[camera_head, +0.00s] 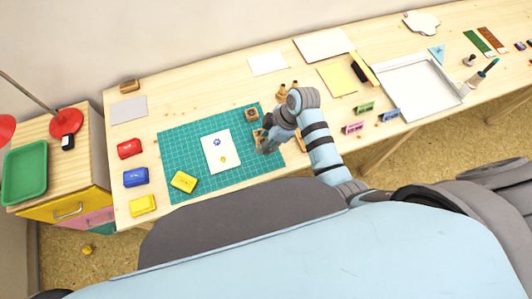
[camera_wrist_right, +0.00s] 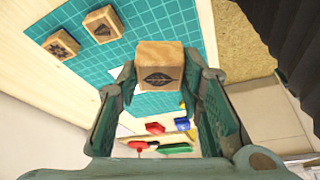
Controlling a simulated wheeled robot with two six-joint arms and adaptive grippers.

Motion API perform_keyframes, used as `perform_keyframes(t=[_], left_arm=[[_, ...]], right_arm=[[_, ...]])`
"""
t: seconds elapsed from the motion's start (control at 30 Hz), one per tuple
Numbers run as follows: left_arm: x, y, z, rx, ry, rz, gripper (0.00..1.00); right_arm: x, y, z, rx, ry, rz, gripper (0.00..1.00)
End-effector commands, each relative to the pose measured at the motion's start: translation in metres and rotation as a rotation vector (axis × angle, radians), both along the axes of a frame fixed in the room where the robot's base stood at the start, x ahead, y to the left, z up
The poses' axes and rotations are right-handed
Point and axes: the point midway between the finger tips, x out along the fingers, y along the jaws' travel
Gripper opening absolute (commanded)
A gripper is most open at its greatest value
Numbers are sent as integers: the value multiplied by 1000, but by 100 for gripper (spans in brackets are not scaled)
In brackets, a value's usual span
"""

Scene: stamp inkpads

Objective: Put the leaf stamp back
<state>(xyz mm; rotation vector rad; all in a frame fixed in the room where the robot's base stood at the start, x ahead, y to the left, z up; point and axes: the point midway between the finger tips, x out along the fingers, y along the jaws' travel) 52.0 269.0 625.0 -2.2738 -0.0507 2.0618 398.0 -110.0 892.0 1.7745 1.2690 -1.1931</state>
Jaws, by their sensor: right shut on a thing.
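My right gripper (camera_head: 262,141) is over the right part of the green cutting mat (camera_head: 175,146). In the right wrist view my right gripper (camera_wrist_right: 160,80) is shut on the leaf stamp (camera_wrist_right: 158,66), a wooden block with a dark leaf on the face toward the camera. In the head view the arm and fingers largely hide this stamp. Another wooden stamp (camera_head: 251,114) stands on the mat's back right part. Two wooden blocks with dark pictures, one (camera_wrist_right: 61,46) and another (camera_wrist_right: 103,24), show in the wrist view. My left gripper is not in view.
Red (camera_head: 129,148), blue (camera_head: 136,177) and yellow (camera_head: 143,205) pads line the left edge. Small blocks (camera_head: 283,90) stand behind my arm.

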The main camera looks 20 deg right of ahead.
Motion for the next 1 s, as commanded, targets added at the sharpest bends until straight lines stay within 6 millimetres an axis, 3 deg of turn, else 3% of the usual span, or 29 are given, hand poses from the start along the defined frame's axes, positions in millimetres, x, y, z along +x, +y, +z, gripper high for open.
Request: perform_keyframes(t=[0.03, 0.1, 0.4, 0.8, 0.83, 0.93, 1.0], left_arm=[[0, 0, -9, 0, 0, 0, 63], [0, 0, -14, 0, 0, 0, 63], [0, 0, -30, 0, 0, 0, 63], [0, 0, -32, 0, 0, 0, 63], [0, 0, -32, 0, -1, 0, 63], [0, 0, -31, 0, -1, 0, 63], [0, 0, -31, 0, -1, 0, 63]], right_arm=[[-1, 0, -22, -1, 4, -1, 14], [0, 0, -43, -1, 1, 0, 14], [0, 1, -95, 0, 0, 2, 14], [1, 1, -103, 0, -2, 4, 14], [1, 1, -102, 0, -2, 4, 37], [1, 1, -102, 0, -2, 4, 53], [1, 1, -101, 0, -2, 4, 54]])
